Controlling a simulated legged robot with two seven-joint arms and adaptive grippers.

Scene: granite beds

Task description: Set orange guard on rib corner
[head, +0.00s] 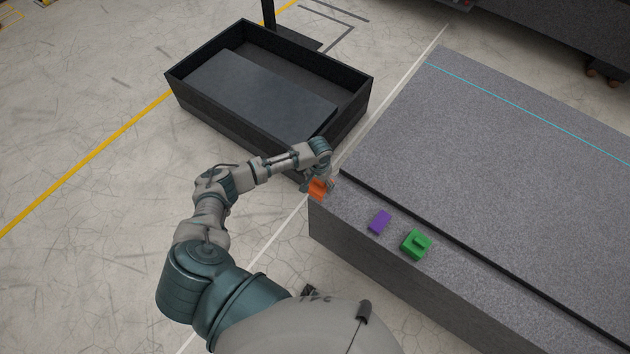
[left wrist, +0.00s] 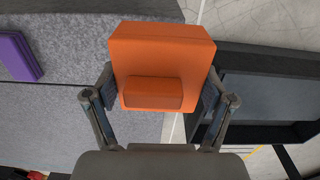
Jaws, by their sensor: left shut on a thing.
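The orange guard (head: 317,189) is a block with a raised grip bar, held at the near left corner of the granite bed (head: 480,150). My left gripper (head: 326,181) is shut on it. In the left wrist view the orange guard (left wrist: 160,55) sits between the two fingers, its grip bar towards the palm. A front strip of granite (head: 450,268) runs along the bed beside a dark groove (head: 440,238). Whether the guard touches the corner or hangs just above it, I cannot tell. My right gripper is out of view.
A purple block (head: 379,222) and a green block (head: 416,244) with a raised bar lie on the front strip, right of the guard. A black open-topped tray (head: 178,88) holding a dark slab (head: 260,97) stands behind my left arm. Open floor lies left.

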